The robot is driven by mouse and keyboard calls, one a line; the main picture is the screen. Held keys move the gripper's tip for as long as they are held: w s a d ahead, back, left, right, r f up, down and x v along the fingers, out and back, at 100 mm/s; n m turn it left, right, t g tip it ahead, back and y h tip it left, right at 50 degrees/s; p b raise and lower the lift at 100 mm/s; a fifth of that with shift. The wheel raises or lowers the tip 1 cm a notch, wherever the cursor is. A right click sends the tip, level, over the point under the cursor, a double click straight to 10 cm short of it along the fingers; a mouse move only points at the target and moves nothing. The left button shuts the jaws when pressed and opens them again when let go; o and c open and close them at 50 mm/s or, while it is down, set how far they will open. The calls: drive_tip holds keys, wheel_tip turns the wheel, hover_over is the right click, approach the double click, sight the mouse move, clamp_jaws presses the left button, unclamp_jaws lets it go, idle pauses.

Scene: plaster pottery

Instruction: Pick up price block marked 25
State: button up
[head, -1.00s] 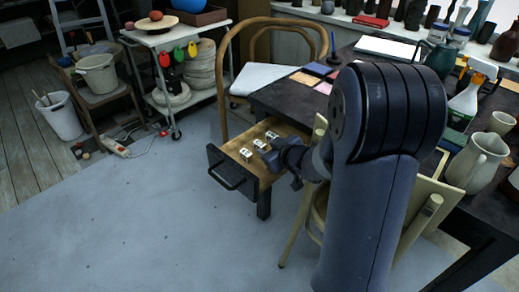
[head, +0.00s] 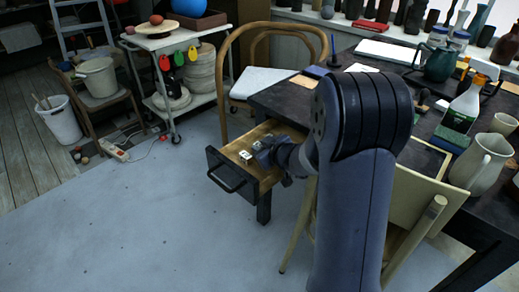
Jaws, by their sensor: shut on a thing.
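A drawer (head: 229,176) stands pulled out from the dark table. Small white price blocks lie in it: one nearer the drawer front (head: 245,155) and one farther back (head: 270,136). Their markings are too small to read, so I cannot tell which is 25. My gripper (head: 260,150) is down in the drawer between these two blocks, shut on a price block that is mostly hidden by the gripper. I cannot tell whether that block is lifted off the drawer floor.
The table (head: 290,97) borders the drawer on the right. A pale wooden chair (head: 301,225) stands close to my arm, and a bentwood chair (head: 229,72) is behind the drawer. The floor (head: 130,220) in front is clear.

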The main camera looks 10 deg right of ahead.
drive_tip(key=shift+f, duration=0.1)
clamp_jaws()
